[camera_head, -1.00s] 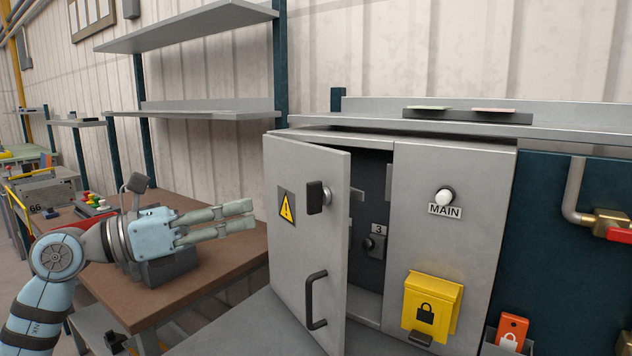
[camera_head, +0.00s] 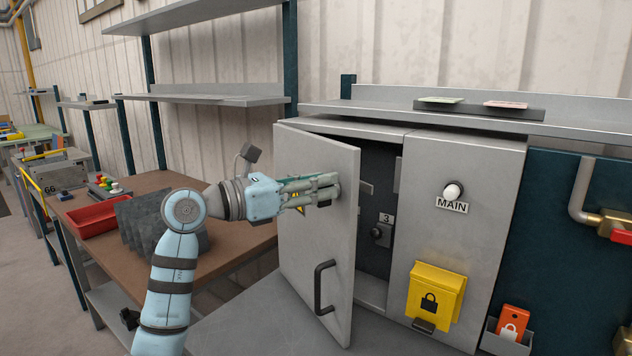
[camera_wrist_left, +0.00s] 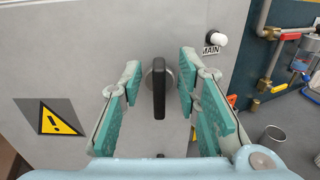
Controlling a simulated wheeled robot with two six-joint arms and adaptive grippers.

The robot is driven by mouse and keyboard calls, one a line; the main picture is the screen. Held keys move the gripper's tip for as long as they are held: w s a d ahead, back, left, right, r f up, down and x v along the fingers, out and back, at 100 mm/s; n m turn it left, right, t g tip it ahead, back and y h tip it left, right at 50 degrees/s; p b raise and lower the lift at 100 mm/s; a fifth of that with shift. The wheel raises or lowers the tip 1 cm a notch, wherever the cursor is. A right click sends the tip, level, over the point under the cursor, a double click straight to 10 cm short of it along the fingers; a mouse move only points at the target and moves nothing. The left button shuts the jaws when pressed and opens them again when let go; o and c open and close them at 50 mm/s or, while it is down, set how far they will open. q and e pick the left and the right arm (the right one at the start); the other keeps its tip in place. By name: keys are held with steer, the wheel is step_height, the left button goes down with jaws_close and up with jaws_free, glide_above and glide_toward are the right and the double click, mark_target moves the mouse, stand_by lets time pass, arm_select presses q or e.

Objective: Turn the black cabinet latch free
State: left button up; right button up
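The black latch (camera_wrist_left: 159,90) stands upright on a round base on the grey cabinet door (camera_head: 318,240). My left gripper (camera_head: 334,187) is open in front of the door's upper part. In the left wrist view the fingers of my left gripper (camera_wrist_left: 160,72) stand on either side of the latch, with a gap showing on each side. In the head view the fingers hide most of the latch. The door stands ajar, with a dark inside showing at its right edge. My right gripper is in neither view.
A black pull handle (camera_head: 323,288) sits lower on the door. The fixed right panel carries a white MAIN knob (camera_head: 453,191) and a yellow lock box (camera_head: 435,293). A brown table (camera_head: 130,200) with a red tray (camera_head: 98,215) stands at the left.

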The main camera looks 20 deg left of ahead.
arm_select(q)
steer(key=shift+w+f, duration=0.1)
jaws_close()
steer(key=shift+m, duration=0.4)
steer(key=m, duration=0.6)
steer(key=shift+s+d+f+b, duration=0.15)
steer(key=shift+s+d+b, duration=0.2)
steer(key=shift+s+b, duration=0.05)
steer(key=m, duration=0.2)
steer(key=m+b, duration=0.1)
steer(key=m, duration=0.2)
steer(key=shift+s+d+f+m+b, duration=0.2)
steer(key=shift+f+m+b, duration=0.1)
steer(key=shift+f+m, duration=0.1)
steer(key=m, duration=0.1)
steer(key=m+b, duration=0.1)
steer(key=m, duration=0.3)
steer(key=shift+f+b, duration=0.3)
steer(key=shift+f, duration=0.05)
steer(key=shift+m, duration=0.3)
